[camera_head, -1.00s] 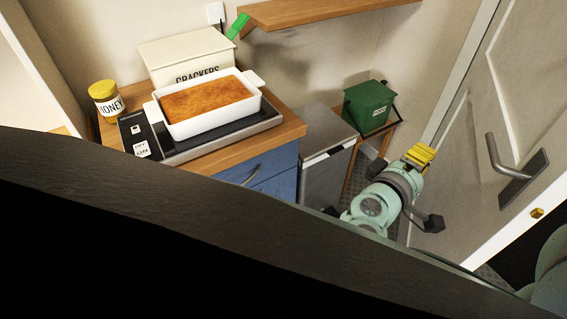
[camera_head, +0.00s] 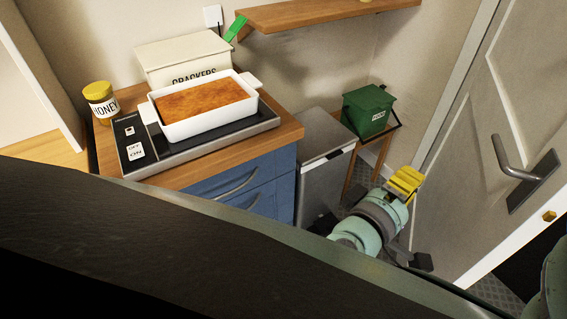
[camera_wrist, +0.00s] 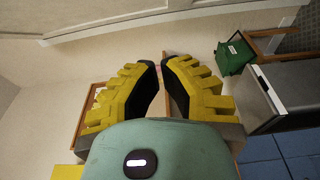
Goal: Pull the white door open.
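The white door (camera_head: 465,165) stands at the right of the head view, with a grey lever handle (camera_head: 516,160) on a dark plate. Its white edge with a brass latch (camera_head: 549,216) shows, and a dark gap lies beyond it, so the door is ajar. My gripper (camera_head: 407,180) is left of the door and lower than the handle, apart from the handle. In the wrist view its two yellow fingers (camera_wrist: 160,68) have dark inner pads and a narrow empty gap between their tips. The handle does not show in the wrist view.
A counter with blue drawers (camera_head: 245,186) holds a white baking dish (camera_head: 205,127), a crackers box (camera_head: 180,52) and a honey jar (camera_head: 101,103). A grey bin (camera_head: 325,165) and a green box (camera_head: 367,111) on a stand are left of the door. A wooden shelf (camera_head: 320,14) hangs above.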

